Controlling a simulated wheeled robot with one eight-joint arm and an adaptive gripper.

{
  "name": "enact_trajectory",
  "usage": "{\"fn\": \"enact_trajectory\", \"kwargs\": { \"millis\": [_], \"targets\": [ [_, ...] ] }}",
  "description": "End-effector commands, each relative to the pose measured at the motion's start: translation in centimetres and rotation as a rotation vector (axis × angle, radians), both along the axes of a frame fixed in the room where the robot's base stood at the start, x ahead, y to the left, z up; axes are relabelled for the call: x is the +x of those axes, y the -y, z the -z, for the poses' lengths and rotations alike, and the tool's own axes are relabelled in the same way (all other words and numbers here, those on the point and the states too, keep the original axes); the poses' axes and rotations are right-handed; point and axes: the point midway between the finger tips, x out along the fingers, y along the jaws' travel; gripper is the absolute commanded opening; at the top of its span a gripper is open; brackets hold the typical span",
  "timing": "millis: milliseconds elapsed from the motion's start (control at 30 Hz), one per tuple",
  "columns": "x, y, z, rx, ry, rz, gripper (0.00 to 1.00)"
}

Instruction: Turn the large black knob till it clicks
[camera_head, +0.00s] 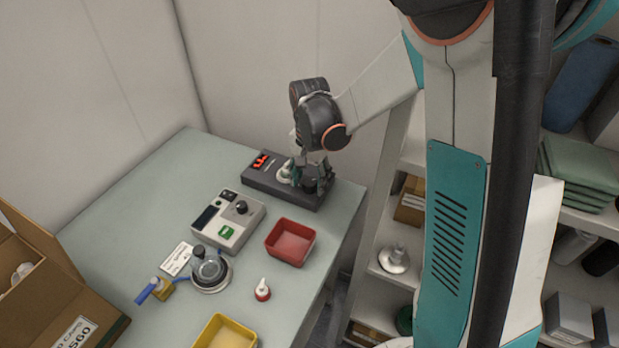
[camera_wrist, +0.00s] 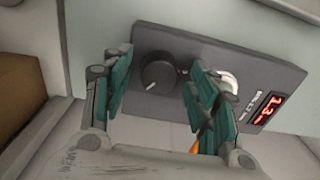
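The large black knob (camera_wrist: 160,72) with a white pointer line sits on the dark grey box (camera_head: 255,185), which has a red lit display (camera_head: 262,161). In the wrist view the pointer line is toward the lower left of the knob. My gripper (camera_head: 310,180) is over the right end of the box. In the wrist view its teal fingers (camera_wrist: 157,88) are spread, one on each side of the knob, with gaps showing. I cannot tell how far above the knob the fingertips are. In the head view my gripper hides most of the knob.
A white device (camera_head: 228,228) with a smaller black knob (camera_head: 241,207) stands in front of the box. A round pale knob (camera_wrist: 228,82) is beside the black one.

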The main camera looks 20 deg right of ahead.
Motion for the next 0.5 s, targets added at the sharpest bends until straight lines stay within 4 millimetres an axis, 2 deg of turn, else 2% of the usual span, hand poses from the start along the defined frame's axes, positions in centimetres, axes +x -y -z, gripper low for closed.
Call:
{"fn": "enact_trajectory", "kwargs": {
  "millis": [267,367,500],
  "targets": [
    [0.0,0.0,-0.3,0.0,0.0,0.0,0.54],
    [0.0,0.0,-1.2,0.0,0.0,0.0,0.54],
    [-0.1,0.0,-3.6,0.0,0.0,0.0,0.54]
  ]
}}
